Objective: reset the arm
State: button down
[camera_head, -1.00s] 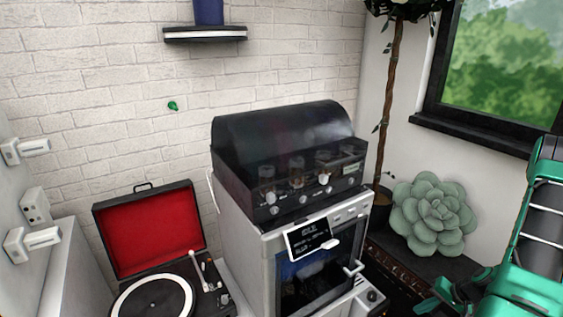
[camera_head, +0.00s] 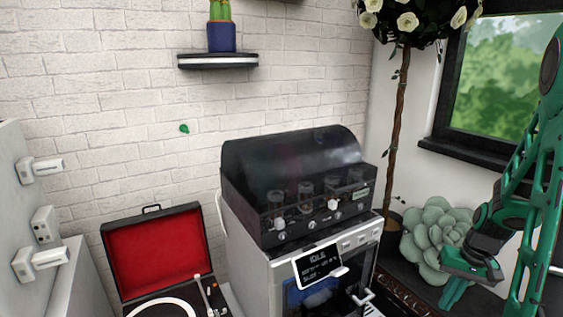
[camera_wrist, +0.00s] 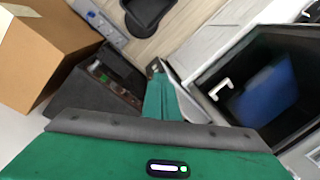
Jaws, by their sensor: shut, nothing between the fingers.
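My green arm stands at the right side of the head view. My gripper (camera_head: 452,294) points down there, in front of the pale green succulent-shaped cushion (camera_head: 436,240) and to the right of the oven-like machine (camera_head: 318,292). In the wrist view my gripper (camera_wrist: 160,72) shows its green fingers together, with nothing seen between them. It hangs above the floor area between the machine with its white handle (camera_wrist: 222,89) and a dark box (camera_wrist: 100,85).
A dark-hooded amplifier (camera_head: 300,190) sits on the machine. An open red-lined record player (camera_head: 155,255) stands at left. A potted tree (camera_head: 400,120) and a window (camera_head: 500,80) are behind the arm. A cardboard box (camera_wrist: 45,45) is in the wrist view.

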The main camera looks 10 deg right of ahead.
jog(key=s+a+r+h, duration=0.1)
jog(key=s+a+r, duration=1)
jog(key=s+r, duration=0.3)
jog(key=shift+s+r+g, duration=0.35)
jog(key=shift+s+g, duration=0.05)
jog(key=shift+s, duration=0.5)
jog(key=shift+d, duration=0.1)
